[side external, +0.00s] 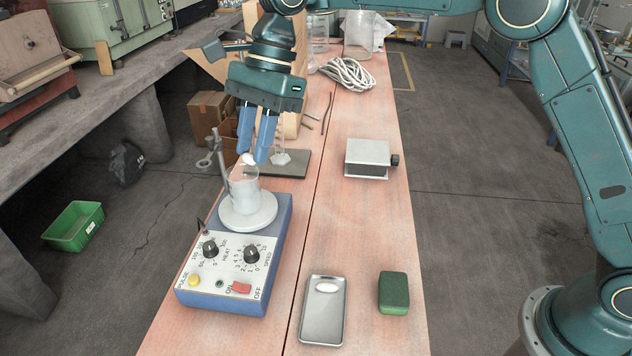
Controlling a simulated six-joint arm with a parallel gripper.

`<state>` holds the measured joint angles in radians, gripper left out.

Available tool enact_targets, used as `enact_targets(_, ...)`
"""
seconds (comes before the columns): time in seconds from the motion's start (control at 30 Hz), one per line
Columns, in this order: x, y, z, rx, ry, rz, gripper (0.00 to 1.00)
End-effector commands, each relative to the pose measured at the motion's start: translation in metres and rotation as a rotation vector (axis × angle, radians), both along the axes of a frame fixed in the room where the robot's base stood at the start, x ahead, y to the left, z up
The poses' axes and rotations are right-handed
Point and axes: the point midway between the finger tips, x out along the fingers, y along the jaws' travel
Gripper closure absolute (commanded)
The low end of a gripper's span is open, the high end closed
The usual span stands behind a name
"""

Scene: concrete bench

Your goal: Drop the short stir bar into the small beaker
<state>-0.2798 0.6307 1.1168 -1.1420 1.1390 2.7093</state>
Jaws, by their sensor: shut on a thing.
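My gripper (252,156) has blue fingers pointing down and is shut on a small white stir bar (248,160), which shows at the fingertips. It is over the small glass beaker (243,190), with the bar at about the height of the rim or a little above it in the picture. The beaker stands upright on the round white top plate of the blue stirrer (240,262) and looks partly filled with clear or whitish content. Another white stir bar (327,285) lies in the metal tray (323,325) at the front.
A stand rod (219,155) with a clamp rises just left of the beaker. Behind are a dark mat (290,168) with a small glass vessel, coiled white rope (348,73) and large beakers. A metal box (367,158) and green block (393,293) stand at right.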

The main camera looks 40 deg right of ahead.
Motion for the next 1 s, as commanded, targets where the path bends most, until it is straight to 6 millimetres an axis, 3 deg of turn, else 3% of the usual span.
enact_targets(0.2,0.04,-0.016,-0.003,0.002,-0.002,-0.135,0.97)
enact_targets(0.4,0.062,-0.028,-0.005,0.003,-0.003,-0.218,0.97)
enact_targets(1.0,0.069,-0.032,-0.009,0.004,0.0,-0.249,0.97)
